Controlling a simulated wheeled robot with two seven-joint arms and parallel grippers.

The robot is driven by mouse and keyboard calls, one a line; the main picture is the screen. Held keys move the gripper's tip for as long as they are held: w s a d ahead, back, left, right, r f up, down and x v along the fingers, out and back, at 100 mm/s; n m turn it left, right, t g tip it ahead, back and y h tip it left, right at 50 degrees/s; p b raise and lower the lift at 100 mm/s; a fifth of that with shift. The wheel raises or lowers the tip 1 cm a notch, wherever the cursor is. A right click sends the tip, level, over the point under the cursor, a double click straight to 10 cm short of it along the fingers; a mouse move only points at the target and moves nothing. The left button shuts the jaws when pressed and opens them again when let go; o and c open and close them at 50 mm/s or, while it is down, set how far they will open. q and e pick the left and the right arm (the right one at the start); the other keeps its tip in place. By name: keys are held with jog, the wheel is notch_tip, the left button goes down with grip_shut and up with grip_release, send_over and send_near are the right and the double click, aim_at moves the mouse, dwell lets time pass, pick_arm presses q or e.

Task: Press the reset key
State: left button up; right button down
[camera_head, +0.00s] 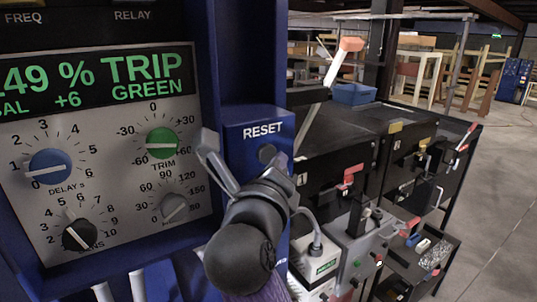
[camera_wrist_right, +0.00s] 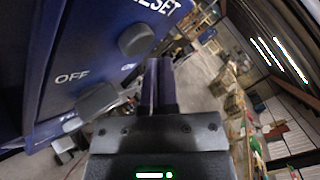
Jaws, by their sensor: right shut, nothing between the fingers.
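The reset key (camera_head: 267,153) is a round dark button under the white RESET label on the blue panel (camera_head: 240,122). In the right wrist view the reset key (camera_wrist_right: 135,40) stands out from the blue face, upper left of my fingers. My right gripper (camera_head: 279,163) is shut and empty, in front of the panel just below and right of the key in the head view. In the right wrist view its fingertips (camera_wrist_right: 165,66) point past the key on its right side, with a gap seen between them. My left gripper is not in view.
A dark grey knob (camera_wrist_right: 97,100) sits by the OFF label below the key. The instrument face (camera_head: 110,130) with several dials and a green TRIP display is at left. Dark machines with levers (camera_head: 345,150) stand behind at right. Open floor (camera_head: 490,190) lies further right.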

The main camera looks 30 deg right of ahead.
dwell(0.8)
jog(key=shift+w, duration=0.4)
jog(key=shift+w+p, duration=0.3)
jog(key=shift+w, duration=0.15)
dwell(0.6)
dwell(0.3)
jog(key=shift+s, duration=0.85)
jog(key=s+p, duration=0.1)
jog(key=s, duration=0.4)
jog(key=shift+d, duration=0.2)
